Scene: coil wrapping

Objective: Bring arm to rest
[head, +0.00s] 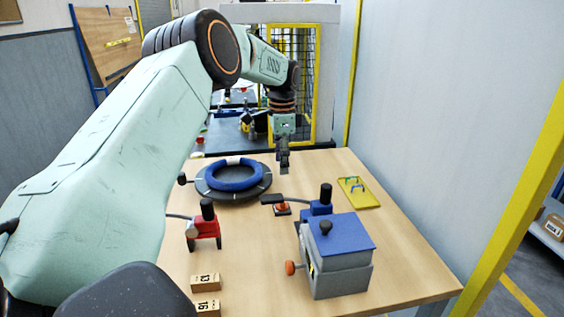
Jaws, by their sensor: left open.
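My left arm (110,150) comes in from the left and reaches over the table (405,245). My left gripper (284,158) hangs above the far part of the table, pointing down, open and with nothing seen in it. Below and left of it, a blue ring-shaped coil (236,180) lies on a dark round turntable (222,196), with a small pale patch on its far side. The gripper is apart from the coil. My right gripper is not in view.
A grey box with a blue lid (341,238) stands front right. A blue tool (316,208), a red tool (203,229), a yellow plate (357,192) and numbered blocks (205,281) are on the table. The right side is clear. A yellow-framed mesh (291,75) stands behind.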

